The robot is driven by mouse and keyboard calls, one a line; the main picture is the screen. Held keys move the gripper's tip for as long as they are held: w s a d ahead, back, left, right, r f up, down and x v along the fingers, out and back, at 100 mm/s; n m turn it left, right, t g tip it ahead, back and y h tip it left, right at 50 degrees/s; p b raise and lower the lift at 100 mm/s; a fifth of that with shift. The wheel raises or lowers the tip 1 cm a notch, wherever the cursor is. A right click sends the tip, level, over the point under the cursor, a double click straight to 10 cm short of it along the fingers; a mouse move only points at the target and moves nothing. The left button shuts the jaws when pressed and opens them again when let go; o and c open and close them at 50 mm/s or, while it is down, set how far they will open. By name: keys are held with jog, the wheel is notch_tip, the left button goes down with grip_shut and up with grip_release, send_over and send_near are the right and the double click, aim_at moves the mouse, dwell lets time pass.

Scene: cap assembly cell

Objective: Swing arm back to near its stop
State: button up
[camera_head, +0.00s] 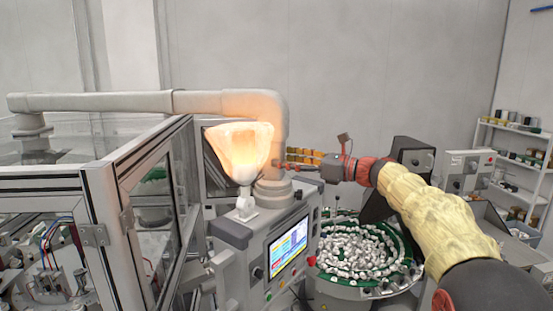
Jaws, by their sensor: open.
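A thick grey tubular arm (130,102) runs across the upper left from a post (32,125) and bends down at its right end. Its lower end meets a grey collar (273,190) at the control box with a lit screen (288,250). A glowing orange-white lamp (240,148) stands in front of the bend and hides part of it. My gripper (284,161) reaches in from the right at the height of the arm's downward section. It is open, with its tips close to that section. I cannot tell whether they touch it.
A framed glass machine enclosure (150,158) fills the left. A round feeder bowl (388,284) full of small white parts lies below my arm. A grey box with knobs (467,172) and shelves (524,130) stand at the right. The upper middle is clear.

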jog(key=v, duration=0.7)
jog(key=shift+d, duration=0.3)
jog(key=shift+s+f, duration=0.1)
jog(key=shift+c, duration=0.9)
